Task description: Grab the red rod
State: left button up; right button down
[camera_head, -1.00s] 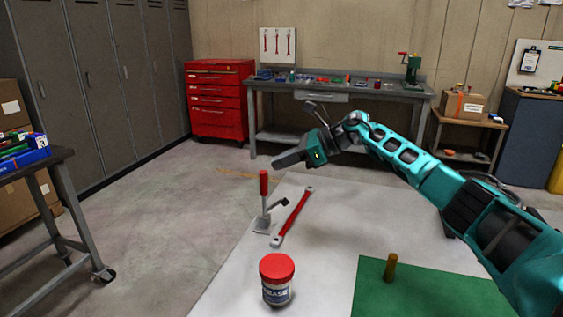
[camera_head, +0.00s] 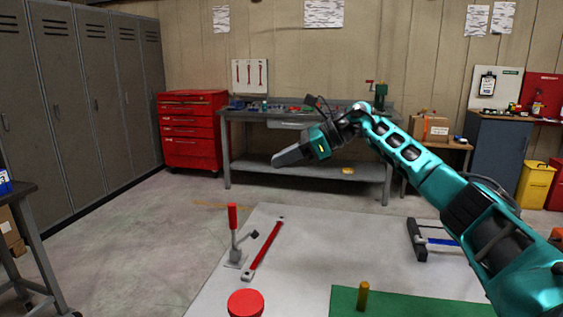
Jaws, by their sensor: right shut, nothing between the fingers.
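The red rod (camera_head: 263,249) lies on the white table (camera_head: 311,232), slanting away to the right, with grey metal ends. Just left of it stands a toggle clamp with an upright red handle (camera_head: 232,217). My right gripper (camera_head: 276,161) is shut and empty, raised above and beyond the far edge of the table, pointing left. It is well apart from the rod. My left gripper is not in view.
A jar with a red lid (camera_head: 245,303) stands at the near edge, partly cut off. A green mat (camera_head: 410,303) with a brass peg (camera_head: 362,296) lies at the right. A black and blue tool (camera_head: 417,240) lies beyond it. The table's middle is clear.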

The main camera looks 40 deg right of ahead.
aim_at(247, 276)
jog(key=k+j, duration=0.8)
jog(key=j, duration=0.1)
